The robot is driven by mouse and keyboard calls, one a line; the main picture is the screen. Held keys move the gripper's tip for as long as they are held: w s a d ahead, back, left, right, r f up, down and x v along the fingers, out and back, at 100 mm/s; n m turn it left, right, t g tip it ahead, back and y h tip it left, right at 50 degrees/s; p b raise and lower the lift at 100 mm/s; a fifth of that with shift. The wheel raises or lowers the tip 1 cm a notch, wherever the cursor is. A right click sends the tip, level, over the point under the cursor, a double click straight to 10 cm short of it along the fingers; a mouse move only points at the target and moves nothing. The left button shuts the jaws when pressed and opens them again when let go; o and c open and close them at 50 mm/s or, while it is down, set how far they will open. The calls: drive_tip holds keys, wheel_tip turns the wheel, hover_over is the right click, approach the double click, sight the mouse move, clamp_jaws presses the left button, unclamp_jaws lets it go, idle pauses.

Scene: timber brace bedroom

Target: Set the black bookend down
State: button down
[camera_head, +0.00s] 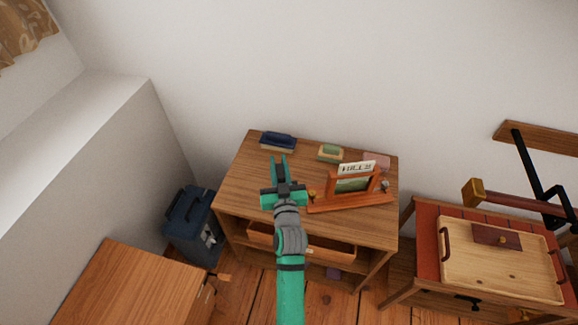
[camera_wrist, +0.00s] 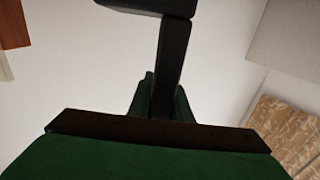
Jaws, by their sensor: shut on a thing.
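In the wrist view, the black bookend (camera_wrist: 173,65) shows as a dark upright bar with a flat dark piece across its top. My gripper (camera_wrist: 163,100) is shut on it, with a green finger on each side. In the head view, my gripper (camera_head: 279,162) is over the left-middle part of the wooden cabinet top (camera_head: 243,180). The bookend cannot be told apart from the dark gripper parts there. I cannot tell whether it touches the top.
On the cabinet top are a navy item (camera_head: 278,138) at the back left, a green item (camera_head: 330,152), a pinkish item (camera_head: 377,160) and an orange-brown wooden stand with a card (camera_head: 350,203). Below is an open drawer (camera_head: 330,248). A wooden tray (camera_head: 495,260) is at right.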

wheel_tip(320, 180, down, 7)
drive_tip(key=w+a, duration=0.2)
drive_tip(key=shift+w, duration=0.4)
drive_tip(key=shift+a, duration=0.1)
drive_tip(key=c, duration=2)
unclamp_jaws()
drive_tip(key=shift+f, duration=0.2)
drive_tip(key=shift+c, duration=0.2)
drive_tip(key=o, duration=0.4)
drive_tip(key=shift+a+r, duration=0.1)
